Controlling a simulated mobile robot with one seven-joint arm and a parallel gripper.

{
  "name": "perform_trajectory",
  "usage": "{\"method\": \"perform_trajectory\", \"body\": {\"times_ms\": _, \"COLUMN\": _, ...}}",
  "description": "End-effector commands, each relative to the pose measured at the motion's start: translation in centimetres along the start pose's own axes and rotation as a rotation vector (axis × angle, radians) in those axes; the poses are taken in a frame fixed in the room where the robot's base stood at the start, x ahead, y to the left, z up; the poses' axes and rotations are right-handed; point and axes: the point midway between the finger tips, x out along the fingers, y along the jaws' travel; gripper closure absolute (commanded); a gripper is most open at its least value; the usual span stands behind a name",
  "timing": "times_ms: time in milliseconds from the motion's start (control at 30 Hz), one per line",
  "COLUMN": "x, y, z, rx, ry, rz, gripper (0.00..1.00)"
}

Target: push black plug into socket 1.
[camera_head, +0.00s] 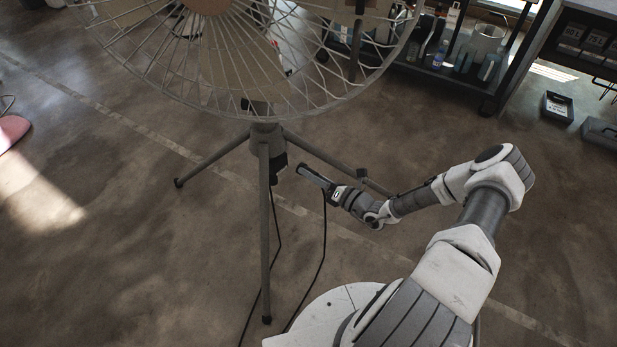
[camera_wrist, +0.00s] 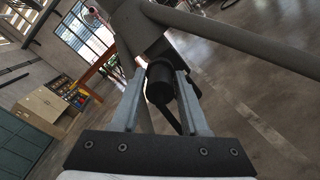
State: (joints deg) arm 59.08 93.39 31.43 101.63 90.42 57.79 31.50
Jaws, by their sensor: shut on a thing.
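My gripper (camera_head: 303,171) reaches left toward the grey tripod stand of a large fan. It also shows in the wrist view (camera_wrist: 160,78), where its two fingers are shut on the black plug (camera_wrist: 159,88). The plug is a dark cylinder, with its cord running down between the fingers. In the head view the fingers mostly hide the plug. A small black box (camera_head: 279,164) sits on the stand's column, a short gap left of the fingertips. It may carry the sockets, but I cannot make out socket 1 or any number.
The fan cage (camera_head: 250,60) stands above the tripod (camera_head: 264,215), whose legs spread near my gripper. Black cables (camera_head: 323,235) hang to the floor. A shelf cart (camera_head: 455,60) and a small black bin (camera_head: 557,107) stand at the back right. The floor at left is mostly clear.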

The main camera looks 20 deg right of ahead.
Motion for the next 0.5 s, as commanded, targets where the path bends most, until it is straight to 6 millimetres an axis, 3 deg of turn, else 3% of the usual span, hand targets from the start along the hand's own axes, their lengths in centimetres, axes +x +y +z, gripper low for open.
{"method": "perform_trajectory", "body": {"times_ms": 200, "x": -0.1, "y": 3.7, "z": 5.0, "rx": -0.007, "ry": 0.040, "rz": 0.041, "gripper": 1.00}}
{"method": "perform_trajectory", "body": {"times_ms": 500, "x": -0.6, "y": 9.8, "z": 10.1, "rx": -0.008, "ry": 0.106, "rz": 0.104, "gripper": 1.00}}
